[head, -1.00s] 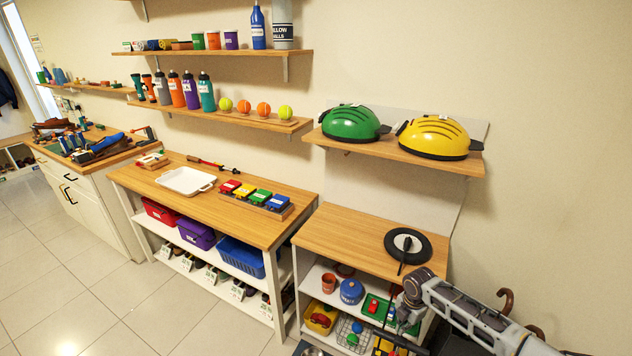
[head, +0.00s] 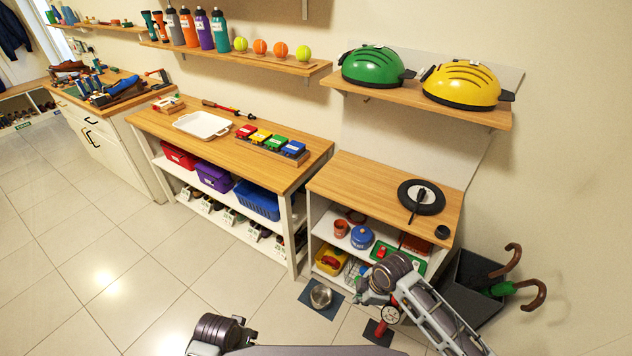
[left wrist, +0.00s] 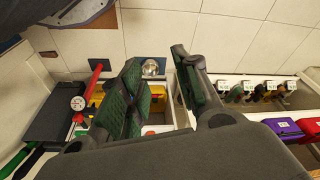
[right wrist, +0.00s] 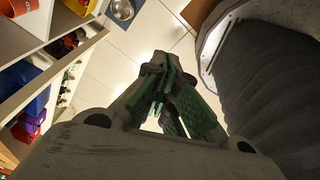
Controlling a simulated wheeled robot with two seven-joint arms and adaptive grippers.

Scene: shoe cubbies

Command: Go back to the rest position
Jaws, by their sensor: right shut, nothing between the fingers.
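My left gripper (left wrist: 155,85) is open in the left wrist view, with a clear gap between its green-padded fingers and nothing held.
A metal bowl (head: 320,296) sits on a dark floor mat. A black stand with umbrellas (head: 470,285) is at the right. The tiled floor at left (head: 90,270) is clear.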

